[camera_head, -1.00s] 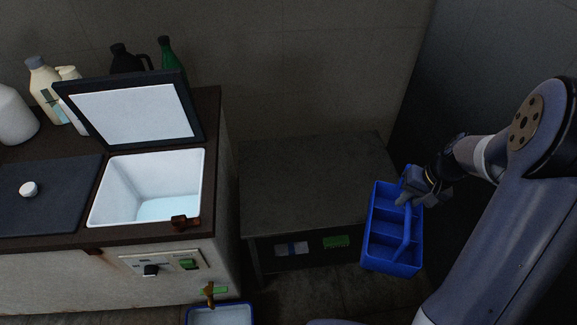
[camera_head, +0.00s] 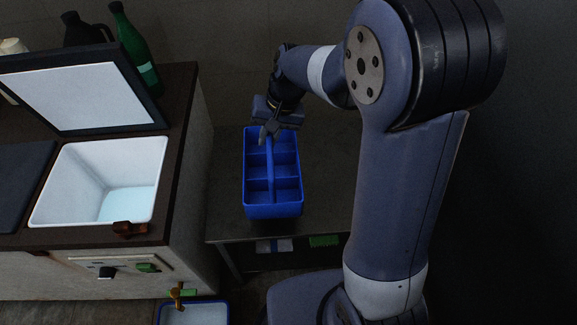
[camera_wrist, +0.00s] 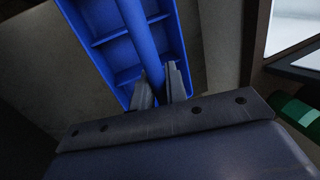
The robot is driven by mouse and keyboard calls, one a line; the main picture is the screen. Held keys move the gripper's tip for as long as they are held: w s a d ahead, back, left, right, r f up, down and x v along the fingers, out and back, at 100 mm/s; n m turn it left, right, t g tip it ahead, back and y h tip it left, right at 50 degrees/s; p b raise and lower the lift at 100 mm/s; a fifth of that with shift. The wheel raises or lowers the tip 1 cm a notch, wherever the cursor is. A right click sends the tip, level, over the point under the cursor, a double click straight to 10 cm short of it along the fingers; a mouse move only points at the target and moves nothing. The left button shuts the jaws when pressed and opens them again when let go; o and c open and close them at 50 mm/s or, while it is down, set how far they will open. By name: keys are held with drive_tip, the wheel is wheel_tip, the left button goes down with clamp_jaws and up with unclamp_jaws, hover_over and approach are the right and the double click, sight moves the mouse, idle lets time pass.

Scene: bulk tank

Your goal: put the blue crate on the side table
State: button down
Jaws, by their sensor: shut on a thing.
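The blue crate (camera_head: 259,201) is an open, divided caddy with a central handle bar. In the head view it hangs upright from my gripper (camera_head: 269,134), over the dark side table (camera_head: 325,205). In the wrist view, my gripper (camera_wrist: 161,88) is shut on the handle of the blue crate (camera_wrist: 110,55). I cannot tell whether the crate's bottom touches the table top. My arm hides the right part of the table.
A tank cabinet with an open white basin (camera_head: 100,180) and raised lid (camera_head: 80,95) stands close on the left. A green bottle (camera_head: 134,48) stands behind the lid. A blue-rimmed tray (camera_head: 195,312) is low in front. The table's front left is bare.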

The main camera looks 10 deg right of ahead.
wheel_tip(320, 180, down, 8)
drive_tip(key=shift+f+b, duration=0.1)
drive_tip(key=shift+b, duration=0.2)
drive_tip(key=shift+f, duration=0.1)
drive_tip(key=c, duration=1.4)
unclamp_jaws()
drive_tip(key=p+v, duration=0.1)
drive_tip(key=v, duration=1.1)
drive_tip(key=shift+s, duration=0.1)
